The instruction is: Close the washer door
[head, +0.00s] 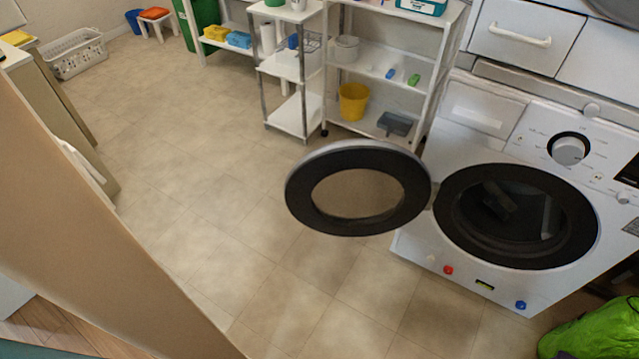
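The white washer (470,172) stands at the right of the head view, with its dark round opening (515,215) facing the room. Its round door (312,190), a black ring with a pale outer rim and a see-through middle, is swung wide open. The door sticks out to the left of the washer, over the tiled floor, with its hinge side beside the left of the opening. Neither of my grippers shows in the head view.
White shelves (365,60) with a yellow bucket (353,102) stand behind the door. A bright green bag (600,335) lies at the lower right. A beige panel (70,230) fills the left foreground. The tiled floor (200,150) between is clear.

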